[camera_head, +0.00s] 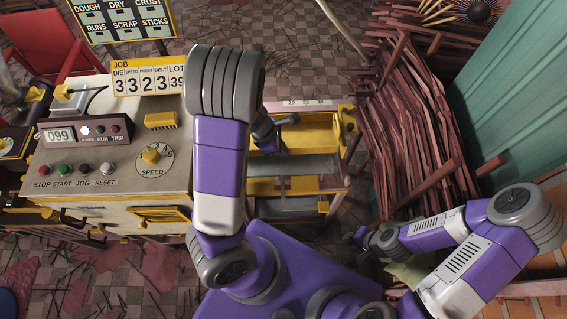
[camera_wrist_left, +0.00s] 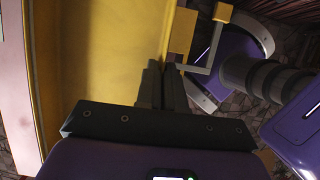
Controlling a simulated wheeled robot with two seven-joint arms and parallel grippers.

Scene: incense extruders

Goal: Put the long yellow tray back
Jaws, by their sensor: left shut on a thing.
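The long yellow tray (camera_head: 318,134) sits in the metal rack beside the machine, right of my left forearm in the head view. In the left wrist view the tray (camera_wrist_left: 105,55) fills the upper left, with its yellow rim running up beside the fingers. My left gripper (camera_head: 284,122) is at the tray's left part, partly hidden by my own arm. In the left wrist view the gripper (camera_wrist_left: 162,75) is shut on the tray's edge. My right gripper (camera_head: 364,238) is low at the right, away from the tray; its jaws are too small to read.
The extruder machine (camera_head: 110,165) with its control panel stands at the left. A large heap of reddish sticks (camera_head: 405,130) is close at the right, beside a green corrugated wall (camera_head: 515,100).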

